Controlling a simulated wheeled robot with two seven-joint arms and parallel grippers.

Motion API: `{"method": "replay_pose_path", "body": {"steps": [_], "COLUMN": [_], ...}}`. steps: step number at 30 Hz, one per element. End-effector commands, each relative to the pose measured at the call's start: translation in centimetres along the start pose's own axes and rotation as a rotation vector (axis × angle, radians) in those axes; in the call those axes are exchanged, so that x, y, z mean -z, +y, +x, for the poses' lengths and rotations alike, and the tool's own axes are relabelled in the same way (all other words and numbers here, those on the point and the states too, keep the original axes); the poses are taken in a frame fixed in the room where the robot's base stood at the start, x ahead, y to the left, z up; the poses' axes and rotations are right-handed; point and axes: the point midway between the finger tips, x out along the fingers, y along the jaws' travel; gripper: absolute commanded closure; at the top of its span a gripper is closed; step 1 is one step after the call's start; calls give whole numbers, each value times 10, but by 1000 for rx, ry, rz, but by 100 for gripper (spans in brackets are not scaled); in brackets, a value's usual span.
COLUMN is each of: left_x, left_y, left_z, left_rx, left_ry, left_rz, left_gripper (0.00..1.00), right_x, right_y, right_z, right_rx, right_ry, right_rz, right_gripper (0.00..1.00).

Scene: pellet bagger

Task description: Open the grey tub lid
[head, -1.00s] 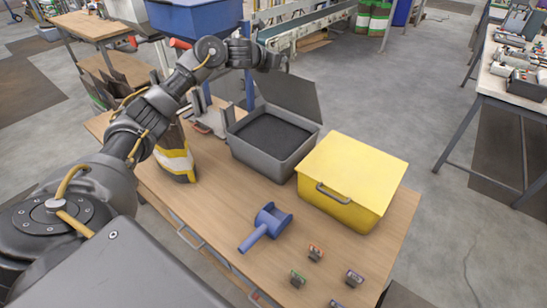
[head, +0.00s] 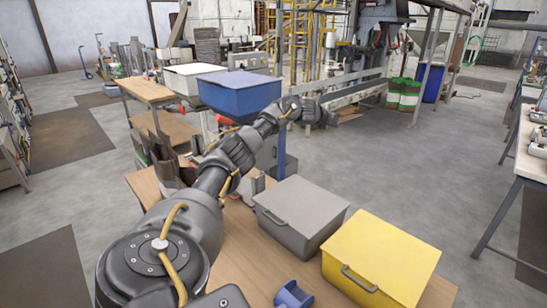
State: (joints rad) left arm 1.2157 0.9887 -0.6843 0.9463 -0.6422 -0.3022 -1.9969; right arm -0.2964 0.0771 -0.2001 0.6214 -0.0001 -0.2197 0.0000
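The grey tub (head: 277,232) stands on the wooden table in the head view, left of the yellow tub. Its flat grey lid (head: 303,209) lies down over the top and hides the inside. A handle shows on the tub's front side. My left arm reaches in from the lower left, and its gripper (head: 318,112) is up beyond the tub, clear of the lid in the picture. Its fingers are too small and dark to tell whether they are open. My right gripper is not in view.
The yellow tub (head: 388,250), with its lid shut, stands right of the grey one. A blue scoop (head: 293,295) lies in front. A blue hopper (head: 240,95) stands behind my arm. Open floor lies right of the table.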

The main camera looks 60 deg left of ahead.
Motion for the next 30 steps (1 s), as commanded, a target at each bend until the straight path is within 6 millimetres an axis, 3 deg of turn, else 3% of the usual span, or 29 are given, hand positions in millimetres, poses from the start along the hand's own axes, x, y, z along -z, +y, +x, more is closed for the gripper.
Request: {"method": "replay_pose_path", "body": {"steps": [30], "left_x": [3], "left_y": [-1], "left_z": [1], "left_rx": [1], "left_ry": [1], "left_rz": [1], "left_gripper": [100], "right_x": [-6], "right_y": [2], "right_z": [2], "right_rx": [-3], "right_ry": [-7], "right_rz": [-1], "right_gripper": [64]}}
